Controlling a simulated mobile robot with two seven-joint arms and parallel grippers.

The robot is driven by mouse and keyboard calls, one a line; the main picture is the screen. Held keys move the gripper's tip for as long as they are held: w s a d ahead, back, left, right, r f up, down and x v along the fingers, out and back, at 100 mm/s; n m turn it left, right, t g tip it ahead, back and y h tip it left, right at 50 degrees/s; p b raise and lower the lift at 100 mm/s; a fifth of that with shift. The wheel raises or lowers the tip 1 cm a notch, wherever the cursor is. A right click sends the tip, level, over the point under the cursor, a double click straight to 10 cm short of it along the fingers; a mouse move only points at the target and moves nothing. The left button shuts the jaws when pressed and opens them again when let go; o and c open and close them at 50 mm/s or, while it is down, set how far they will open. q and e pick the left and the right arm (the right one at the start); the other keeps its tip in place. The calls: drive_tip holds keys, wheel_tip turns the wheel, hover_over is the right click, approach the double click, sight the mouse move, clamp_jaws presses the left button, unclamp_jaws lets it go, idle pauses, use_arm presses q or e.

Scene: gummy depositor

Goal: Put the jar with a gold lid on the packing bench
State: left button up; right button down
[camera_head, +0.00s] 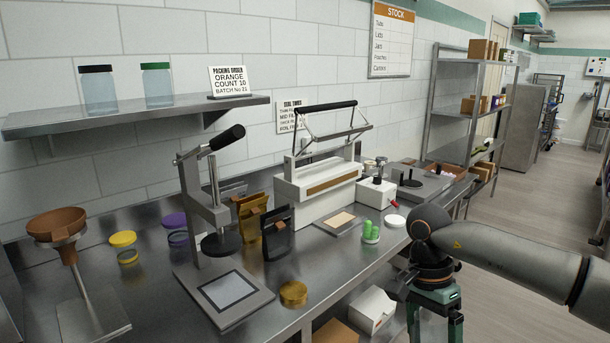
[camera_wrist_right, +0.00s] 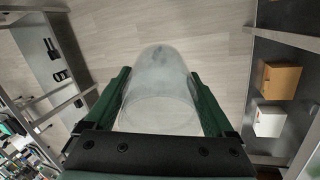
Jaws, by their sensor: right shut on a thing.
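My right gripper (camera_head: 434,325) hangs at the lower right, off the front edge of the steel bench (camera_head: 150,293). In the right wrist view, its green fingers (camera_wrist_right: 160,105) are shut on a clear glass jar (camera_wrist_right: 160,90), one finger on each side. No lid shows on this jar. A round gold lid (camera_head: 293,293) lies near the bench's front edge, beside the press. I cannot tell whether a jar is under it. My left gripper is not in view.
A lever press (camera_head: 208,205), a sealer (camera_head: 318,180), and dark and gold pouches stand on the bench. Yellow-lidded (camera_head: 124,246) and purple-lidded (camera_head: 175,229) containers stand at the left. Two jars sit on the wall shelf (camera_head: 140,118). Boxes (camera_wrist_right: 280,80) are on a shelf below the bench.

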drive_tip(key=s+a+f+n+t+h, duration=0.1)
drive_tip(key=s+f+n+t+h, duration=0.1)
drive_tip(key=s+n, duration=0.7)
drive_tip(key=shift+a+f+n+t, duration=0.2)
drive_tip(key=shift+n+t, duration=0.2)
drive_tip(key=shift+n, duration=1.4)
